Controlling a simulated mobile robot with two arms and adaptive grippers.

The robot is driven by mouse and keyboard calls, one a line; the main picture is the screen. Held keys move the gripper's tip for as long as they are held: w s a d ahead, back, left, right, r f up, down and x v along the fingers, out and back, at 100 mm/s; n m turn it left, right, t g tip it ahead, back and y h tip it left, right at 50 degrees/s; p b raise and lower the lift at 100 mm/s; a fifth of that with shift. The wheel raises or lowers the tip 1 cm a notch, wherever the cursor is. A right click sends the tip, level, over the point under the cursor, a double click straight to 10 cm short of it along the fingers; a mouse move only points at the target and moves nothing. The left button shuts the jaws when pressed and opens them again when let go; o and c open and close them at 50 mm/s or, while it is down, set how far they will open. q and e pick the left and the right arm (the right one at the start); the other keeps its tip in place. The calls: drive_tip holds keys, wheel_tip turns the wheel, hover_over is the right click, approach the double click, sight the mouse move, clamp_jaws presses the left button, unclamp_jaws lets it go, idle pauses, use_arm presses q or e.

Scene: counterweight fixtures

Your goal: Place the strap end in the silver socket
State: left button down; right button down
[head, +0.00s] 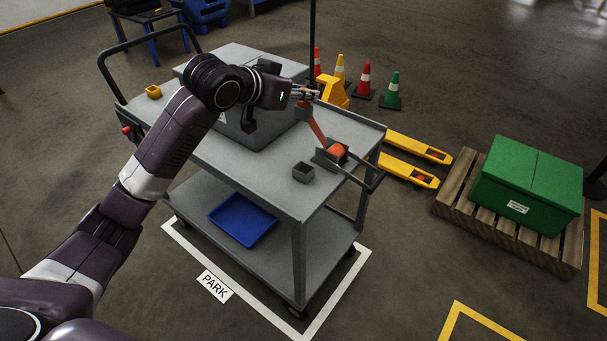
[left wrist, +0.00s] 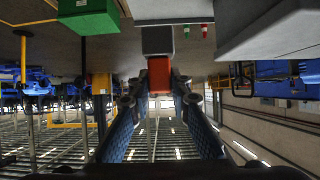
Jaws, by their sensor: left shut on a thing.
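My left gripper (head: 305,95) is above the cart top, beside the large grey box. It is shut on the orange-red strap end, which shows between the fingertips in the left wrist view (left wrist: 159,75) with a grey block (left wrist: 157,40) just beyond it. In the head view the orange-red strap (head: 316,128) slopes from near the gripper down to an orange lump (head: 337,151) in a grey holder at the cart's right end. My right gripper is not in view.
Yellow forks (head: 410,175) and a green crate (head: 525,185) on a pallet stand to the right. Several cones stand behind.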

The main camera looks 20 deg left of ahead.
use_arm(q)
wheel_tip(320, 180, down, 19)
drive_tip(key=shift+r, duration=0.1)
drive_tip(key=shift+f, duration=0.3)
drive_tip(key=shift+f, duration=0.1)
drive_tip(key=c, duration=1.8)
unclamp_jaws()
drive_tip(key=shift+s+a+r, duration=0.1)
drive_tip(key=shift+s+r, duration=0.1)
drive_tip(key=shift+s, duration=0.05)
drive_tip(key=v, duration=1.1)
drive_tip(key=shift+s, duration=0.3)
